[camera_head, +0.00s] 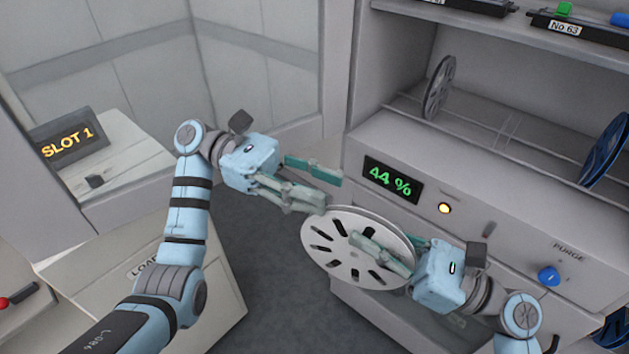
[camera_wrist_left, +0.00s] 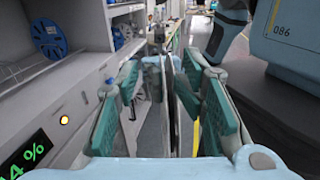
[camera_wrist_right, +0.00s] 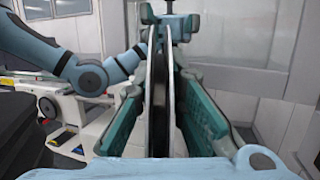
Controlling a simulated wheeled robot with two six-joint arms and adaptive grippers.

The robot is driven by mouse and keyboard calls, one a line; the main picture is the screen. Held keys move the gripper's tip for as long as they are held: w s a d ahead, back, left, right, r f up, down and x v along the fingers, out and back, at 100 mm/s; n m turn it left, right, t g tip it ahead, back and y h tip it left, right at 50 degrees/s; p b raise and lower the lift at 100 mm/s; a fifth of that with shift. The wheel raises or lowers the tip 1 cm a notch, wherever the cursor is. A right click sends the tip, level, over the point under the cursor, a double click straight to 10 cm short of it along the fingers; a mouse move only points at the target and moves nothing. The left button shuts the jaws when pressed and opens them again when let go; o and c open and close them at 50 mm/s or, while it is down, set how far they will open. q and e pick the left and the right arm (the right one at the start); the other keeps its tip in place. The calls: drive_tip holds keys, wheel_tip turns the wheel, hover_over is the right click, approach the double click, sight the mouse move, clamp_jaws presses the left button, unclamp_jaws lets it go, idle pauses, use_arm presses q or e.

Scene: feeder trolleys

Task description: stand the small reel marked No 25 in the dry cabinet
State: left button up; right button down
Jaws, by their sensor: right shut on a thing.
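A light grey slotted reel (camera_head: 345,270) is held in the air in front of the dry cabinet (camera_head: 400,150); no number shows on it. My right gripper (camera_head: 368,250) is shut on the reel from the right, a finger on its face. The right wrist view shows the reel edge-on (camera_wrist_right: 160,105) between the fingers. My left gripper (camera_head: 332,195) is open at the reel's upper edge. In the left wrist view the reel's edge (camera_wrist_left: 178,110) lies between its spread fingers, with gaps beside it.
A grey reel (camera_head: 439,87) and a blue reel (camera_head: 606,150) stand in the cabinet's wire rack, with free room between them. A shelf above holds feeders, one marked No 63 (camera_head: 565,26). A SLOT 1 sign (camera_head: 68,136) stands at left. A blue purge knob (camera_head: 548,275) sticks out below.

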use_arm(q)
drive_tip(key=x, duration=0.7)
drive_tip(key=shift+d+f, duration=0.2)
drive_tip(key=shift+d, duration=0.15)
use_arm(e)
drive_tip(key=shift+s+r, duration=0.15)
drive_tip(key=shift+r, duration=0.15)
use_arm(q)
drive_tip(key=o, duration=0.4)
drive_tip(key=shift+a, duration=0.1)
use_arm(e)
drive_tip(key=shift+a+f, duration=0.1)
use_arm(q)
drive_tip(key=shift+a, duration=0.1)
drive_tip(key=c, duration=0.6)
use_arm(e)
drive_tip(key=shift+a, duration=0.1)
use_arm(q)
drive_tip(key=shift+r, duration=0.1)
drive_tip(key=c, duration=0.5)
drive_tip(key=o, duration=0.7)
